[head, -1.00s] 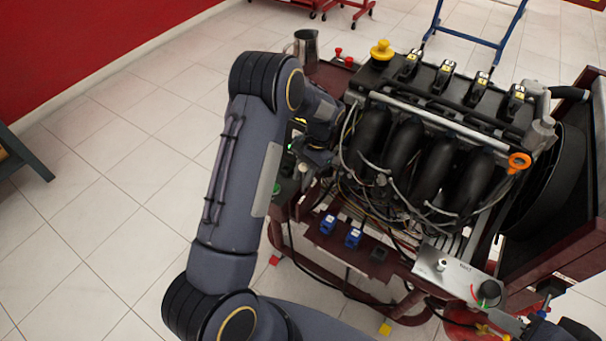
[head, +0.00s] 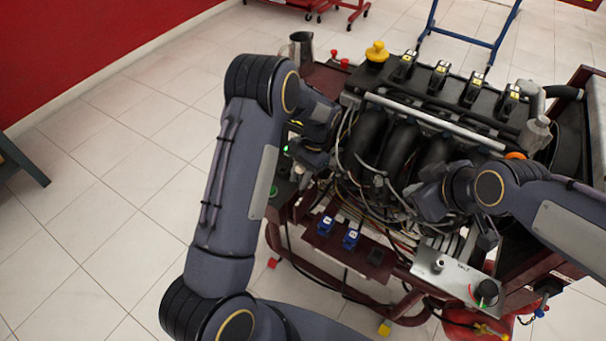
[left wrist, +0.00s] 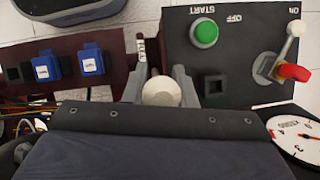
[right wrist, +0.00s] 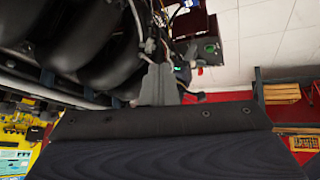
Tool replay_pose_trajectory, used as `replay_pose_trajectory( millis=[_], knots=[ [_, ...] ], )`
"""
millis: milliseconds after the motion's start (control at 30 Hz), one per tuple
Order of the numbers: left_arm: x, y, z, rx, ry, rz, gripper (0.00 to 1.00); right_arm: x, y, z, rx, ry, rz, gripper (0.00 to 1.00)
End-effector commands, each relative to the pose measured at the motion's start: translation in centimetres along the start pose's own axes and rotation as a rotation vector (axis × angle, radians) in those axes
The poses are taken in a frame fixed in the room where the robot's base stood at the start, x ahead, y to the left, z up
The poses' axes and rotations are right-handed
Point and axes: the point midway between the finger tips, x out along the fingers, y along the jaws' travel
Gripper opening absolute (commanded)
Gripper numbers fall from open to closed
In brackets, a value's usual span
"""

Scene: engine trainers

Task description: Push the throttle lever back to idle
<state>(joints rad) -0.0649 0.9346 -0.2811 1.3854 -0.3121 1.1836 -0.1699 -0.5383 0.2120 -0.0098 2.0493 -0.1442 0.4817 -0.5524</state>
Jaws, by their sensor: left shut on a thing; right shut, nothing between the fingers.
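A white round knob (left wrist: 161,92), seemingly the throttle lever's, sits between the fingers of my left gripper (left wrist: 161,76) in the left wrist view. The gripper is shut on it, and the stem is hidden. In the head view my left gripper (head: 302,166) is at the left front of the engine stand, beside the dark control box. My right gripper (head: 420,198) is in front of the engine's intake pipes. In the right wrist view its fingers (right wrist: 160,84) are shut and empty.
Blue connectors (head: 338,233) and a metal plate (head: 445,268) lie along the stand's front. Loose wires hang around the engine (head: 430,110).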

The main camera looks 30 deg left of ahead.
Motion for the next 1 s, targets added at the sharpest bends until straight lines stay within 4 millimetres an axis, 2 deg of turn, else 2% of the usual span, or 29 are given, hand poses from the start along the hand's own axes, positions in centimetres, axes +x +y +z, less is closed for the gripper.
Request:
replay_pose_trajectory(
  millis=[33,100,200,333,500,733,1000],
  knots=[
    [-0.3,-0.2,-0.1,-0.001,0.009,-0.004,0.0,2.3,-1.3,-1.9,-0.103,0.0,-0.022,0.0],
    [-0.3,-0.2,-0.1,-0.001,0.009,-0.004,0.0,4.9,-3.0,-4.0,-0.233,0.011,-0.039,0.0],
    [-0.3,-0.2,-0.1,-0.001,0.009,-0.004,0.0,8.3,-5.7,-6.6,-0.401,0.029,-0.06,0.0],
    [-0.3,-0.2,-0.1,-0.001,0.009,-0.004,0.0,11.7,-8.8,-8.6,-0.566,0.05,-0.08,0.0],
    [-0.2,-0.2,-0.1,-0.001,0.008,-0.004,0.0,14.0,-11.2,-9.7,-0.675,0.066,-0.093,0.0],
    [-0.2,-0.2,-0.1,-0.002,0.007,-0.004,0.0,16.5,-11.9,-9.9,-0.696,0.067,-0.097,0.0],
    [-0.2,-0.2,-0.1,-0.002,0.006,-0.004,0.0,22.2,-12.5,-9.9,-0.695,0.066,-0.098,0.0]
  ],
)
